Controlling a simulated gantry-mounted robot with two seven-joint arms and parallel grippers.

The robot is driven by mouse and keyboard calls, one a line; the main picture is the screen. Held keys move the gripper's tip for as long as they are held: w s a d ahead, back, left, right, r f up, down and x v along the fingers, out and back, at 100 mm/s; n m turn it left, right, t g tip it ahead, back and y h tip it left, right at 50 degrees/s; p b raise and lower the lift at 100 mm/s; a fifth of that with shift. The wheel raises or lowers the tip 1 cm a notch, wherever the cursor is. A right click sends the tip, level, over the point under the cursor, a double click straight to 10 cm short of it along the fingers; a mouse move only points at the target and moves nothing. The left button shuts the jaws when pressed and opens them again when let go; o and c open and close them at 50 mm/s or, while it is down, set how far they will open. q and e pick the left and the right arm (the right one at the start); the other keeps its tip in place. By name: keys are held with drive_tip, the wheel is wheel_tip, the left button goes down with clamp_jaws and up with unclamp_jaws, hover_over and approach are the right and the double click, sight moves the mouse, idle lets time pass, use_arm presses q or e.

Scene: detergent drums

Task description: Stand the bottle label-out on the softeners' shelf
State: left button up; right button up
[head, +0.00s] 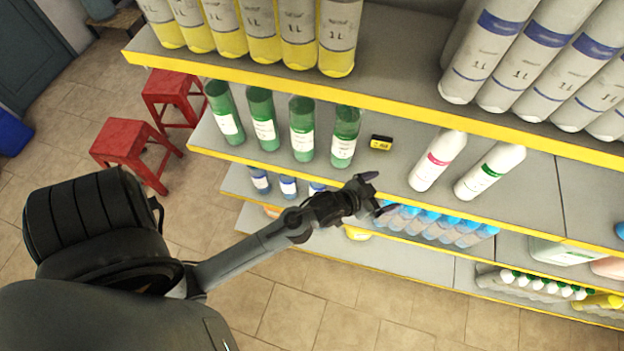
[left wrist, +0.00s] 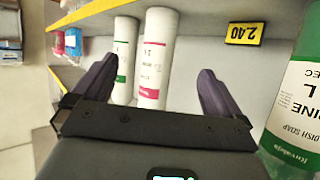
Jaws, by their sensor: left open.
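Two white bottles stand on the middle shelf (head: 390,185): one with a pink band (head: 438,160) and, to its right, one with a green band (head: 490,171). My left gripper (head: 377,194) is open and empty at the front edge of this shelf, left of the pink-banded bottle and apart from it. In the left wrist view, the pink-banded bottle (left wrist: 158,50) shows between the open fingers (left wrist: 157,74), some way beyond them. The green-banded bottle (left wrist: 122,72) is partly hidden behind the left finger. My right gripper is not in view. I cannot tell which shelf is the softeners'.
Green dish-soap bottles (head: 303,129) stand left on the middle shelf; one (left wrist: 295,115) is close beside the right finger. A yellow price tag (head: 381,143) lies between them and the white bottles. The upper shelf (head: 400,85) overhangs. Blue-capped bottles (head: 430,222) stand below.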

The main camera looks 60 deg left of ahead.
use_arm(q)
drive_tip(key=s+r+g+y, duration=0.1)
drive_tip(key=s+g, duration=0.8)
drive_tip(key=s, duration=1.3)
drive_tip(key=shift+s+a+r+m+g, duration=0.3)
drive_tip(key=shift+r, duration=0.05)
